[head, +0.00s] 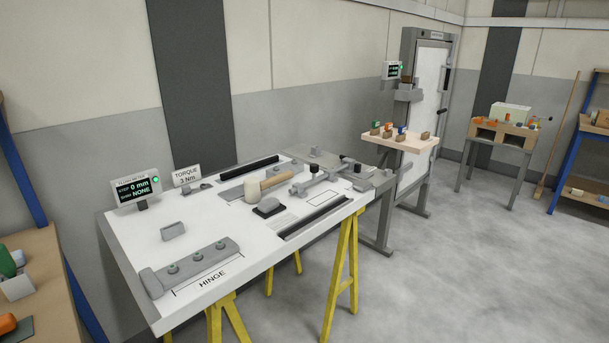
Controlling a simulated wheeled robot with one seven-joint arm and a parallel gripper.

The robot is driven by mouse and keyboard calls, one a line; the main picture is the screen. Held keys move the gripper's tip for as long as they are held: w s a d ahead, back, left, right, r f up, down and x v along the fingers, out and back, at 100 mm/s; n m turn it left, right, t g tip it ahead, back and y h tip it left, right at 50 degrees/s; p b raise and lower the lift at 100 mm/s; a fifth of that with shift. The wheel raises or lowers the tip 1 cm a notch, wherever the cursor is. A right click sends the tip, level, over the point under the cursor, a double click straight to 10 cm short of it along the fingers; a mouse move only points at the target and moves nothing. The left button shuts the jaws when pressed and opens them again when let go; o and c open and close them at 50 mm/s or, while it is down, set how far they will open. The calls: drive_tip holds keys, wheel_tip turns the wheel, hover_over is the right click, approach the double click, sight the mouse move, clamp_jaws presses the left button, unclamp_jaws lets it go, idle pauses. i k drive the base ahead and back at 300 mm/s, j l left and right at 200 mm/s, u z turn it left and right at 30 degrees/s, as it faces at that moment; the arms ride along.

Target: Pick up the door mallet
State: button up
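The door mallet (262,186) lies on the white-topped workbench (190,237) in the head view, near the middle of the top. It has a pale, rounded head at its left end and a light wooden handle pointing right and slightly away. The handle's far end lies close to a grey clamp-like fixture (318,179). A small dark grey block (268,207) sits just in front of the mallet head. My gripper is not in view.
The bench stands on yellow trestles (342,262) with open grey floor (440,270) to its right. A grey hinge piece (195,262) lies at its front left. A display (136,189) stands at its back left. A door frame (425,120) and another table (497,150) stand farther back.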

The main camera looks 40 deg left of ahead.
sight(252, 185)
drive_tip(key=i+j+u, duration=0.1)
drive_tip(key=i+u, duration=0.35)
drive_tip(key=i+l+u, duration=0.15)
drive_tip(key=i+u, duration=0.3)
drive_tip(key=i, duration=0.2)
drive_tip(key=i+l+u, duration=0.4)
drive_tip(key=i, duration=0.15)
drive_tip(key=i+j+u, duration=0.1)
drive_tip(key=i+u, duration=1.1)
drive_tip(key=k+l, duration=0.05)
drive_tip(key=k, duration=0.05)
